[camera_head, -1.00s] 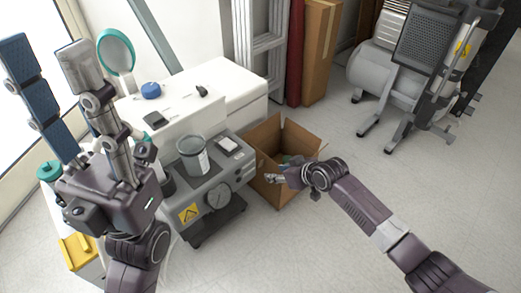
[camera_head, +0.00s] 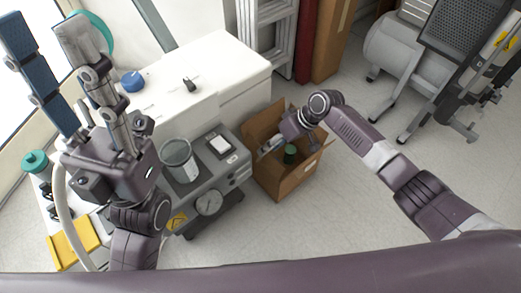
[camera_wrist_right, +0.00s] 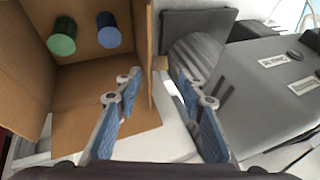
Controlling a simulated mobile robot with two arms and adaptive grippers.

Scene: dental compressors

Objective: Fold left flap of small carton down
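The small carton (camera_head: 285,181) stands open on the floor beside the grey compressor unit. Its upright cardboard on the left side (camera_head: 261,124) is partly hidden by my right gripper (camera_head: 271,143), which is at the carton's upper left part. In the right wrist view, my right gripper (camera_wrist_right: 168,92) is open, with its two blue-padded fingers apart. A cardboard edge (camera_wrist_right: 150,45) lies ahead between the fingertips; I cannot tell whether they touch it. Inside are a green cylinder (camera_wrist_right: 62,37) and a blue cylinder (camera_wrist_right: 108,31). My left gripper (camera_head: 45,28) is open and raised, far from the carton.
The grey compressor unit (camera_head: 205,190) with a gauge and a clear jar (camera_head: 177,160) stands left of the carton. A white cabinet (camera_head: 215,75) is behind it. A ladder (camera_head: 272,30) and a tall box (camera_head: 333,40) stand at the back. Floor is clear right of the carton.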

